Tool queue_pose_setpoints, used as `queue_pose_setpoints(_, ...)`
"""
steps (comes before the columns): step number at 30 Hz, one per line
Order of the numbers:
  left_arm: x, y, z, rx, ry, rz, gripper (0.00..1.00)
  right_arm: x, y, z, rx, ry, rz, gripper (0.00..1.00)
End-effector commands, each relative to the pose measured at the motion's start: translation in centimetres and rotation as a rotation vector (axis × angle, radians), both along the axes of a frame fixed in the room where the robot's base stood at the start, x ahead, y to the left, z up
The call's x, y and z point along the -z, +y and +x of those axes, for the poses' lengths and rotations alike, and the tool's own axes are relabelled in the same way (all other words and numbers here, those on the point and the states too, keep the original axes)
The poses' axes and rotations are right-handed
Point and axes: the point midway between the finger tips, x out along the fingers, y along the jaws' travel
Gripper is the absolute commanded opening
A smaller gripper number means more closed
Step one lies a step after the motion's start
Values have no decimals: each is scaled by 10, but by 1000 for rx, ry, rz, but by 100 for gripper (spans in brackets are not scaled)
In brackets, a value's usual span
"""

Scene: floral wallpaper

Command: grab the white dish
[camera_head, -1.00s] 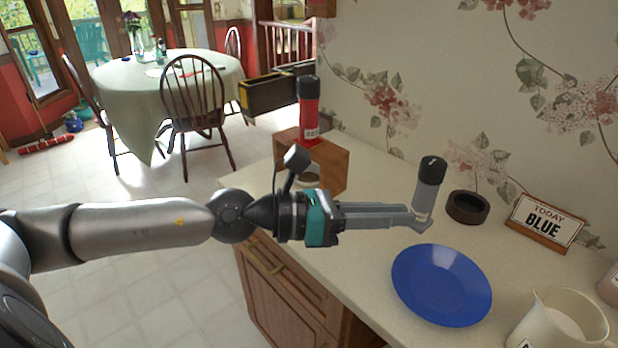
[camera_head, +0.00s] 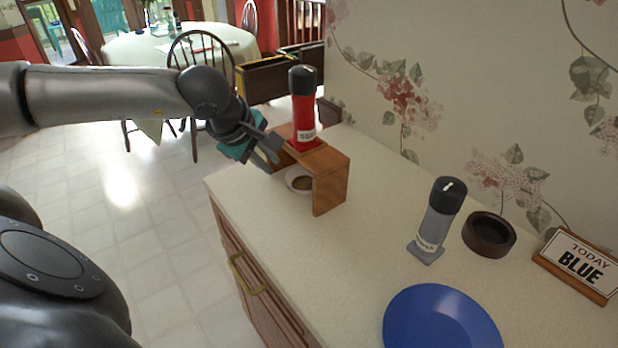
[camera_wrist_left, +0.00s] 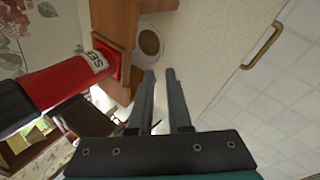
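The white dish (camera_head: 292,177) sits on the counter under a small brown wooden stand (camera_head: 331,183). It is shallow, with a brownish middle, and the stand hides part of it. In the left wrist view the dish (camera_wrist_left: 149,42) lies just beyond the fingertips, partly covered by the stand. My left gripper (camera_head: 274,150) is beside the stand's open side, close to the dish but apart from it. In the wrist view its two fingers (camera_wrist_left: 160,76) have an empty gap between them. My right gripper is not in view.
A red bottle with a black cap (camera_head: 303,112) stands on top of the stand, close to my left gripper. A grey bottle (camera_head: 437,222), a dark round bowl (camera_head: 489,236), a blue plate (camera_head: 440,320) and a sign (camera_head: 577,265) are further right. The counter's middle (camera_head: 320,250) is clear.

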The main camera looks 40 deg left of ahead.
Motion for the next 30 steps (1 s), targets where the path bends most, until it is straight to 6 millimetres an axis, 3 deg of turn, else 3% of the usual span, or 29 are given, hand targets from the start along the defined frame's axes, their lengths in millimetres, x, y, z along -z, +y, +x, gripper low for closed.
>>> queue_pose_setpoints(5, 26, 0, 15, -1, 2, -7, 16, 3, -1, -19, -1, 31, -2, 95)
queue_pose_setpoints(12, 57, 2, 34, 0, 1, -6, 16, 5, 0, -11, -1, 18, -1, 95)
queue_pose_setpoints(18, 71, 3, 43, 0, 1, -4, 16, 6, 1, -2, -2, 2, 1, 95)
queue_pose_setpoints(23, 80, 4, 48, 0, 1, -5, 16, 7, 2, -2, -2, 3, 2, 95)
queue_pose_setpoints(30, 109, 6, 65, -1, 1, -6, 16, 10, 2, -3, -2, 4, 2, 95)
